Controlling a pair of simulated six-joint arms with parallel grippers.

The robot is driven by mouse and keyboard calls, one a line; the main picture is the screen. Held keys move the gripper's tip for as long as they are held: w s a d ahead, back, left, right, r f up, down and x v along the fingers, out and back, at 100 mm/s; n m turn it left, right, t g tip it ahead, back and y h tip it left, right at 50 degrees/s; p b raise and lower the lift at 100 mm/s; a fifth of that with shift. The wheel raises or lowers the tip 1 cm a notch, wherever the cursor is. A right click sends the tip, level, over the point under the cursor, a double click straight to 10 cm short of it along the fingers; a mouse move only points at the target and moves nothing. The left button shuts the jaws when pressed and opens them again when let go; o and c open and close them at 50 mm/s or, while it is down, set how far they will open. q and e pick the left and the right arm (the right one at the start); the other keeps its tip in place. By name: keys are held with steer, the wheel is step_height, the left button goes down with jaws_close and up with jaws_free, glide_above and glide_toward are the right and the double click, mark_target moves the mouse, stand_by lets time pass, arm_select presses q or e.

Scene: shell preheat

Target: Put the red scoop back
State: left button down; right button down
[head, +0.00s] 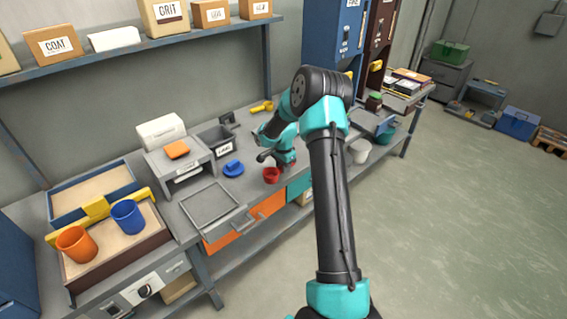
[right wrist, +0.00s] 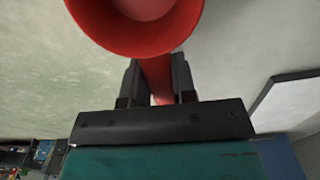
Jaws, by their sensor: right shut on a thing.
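The red scoop (head: 272,175) shows at the front part of the bench, just right of the blue lid-like piece. In the right wrist view its round red cup (right wrist: 140,20) fills the top. Its handle (right wrist: 158,80) runs down between the two dark fingers. My right gripper (right wrist: 155,85) is shut on that handle. In the head view my right arm comes in from the lower right and bends down to the scoop; I cannot tell there whether the scoop touches the bench. My left gripper is not in view.
A blue piece (head: 233,169), a grey labelled bin (head: 217,142) and a grey tray (head: 209,204) are left of the scoop. A yellow scoop (head: 262,107) lies behind. A white bowl (head: 359,150) is to the right.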

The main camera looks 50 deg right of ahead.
steer(key=w+d, duration=0.1)
steer(key=d, duration=0.1)
steer(key=w+d, duration=0.3)
steer(key=d, duration=0.1)
steer(key=shift+w+f, duration=0.35)
steer(key=shift+w, duration=0.05)
steer(key=shift+w+d, duration=0.1)
steer(key=shift+d, duration=0.05)
steer(key=shift+f, duration=1.8)
steer(key=shift+f, duration=0.1)
steer(key=c, duration=0.9)
jaws_free()
step_height(320, 180, up, 12)
steer(key=shift+r, duration=0.15)
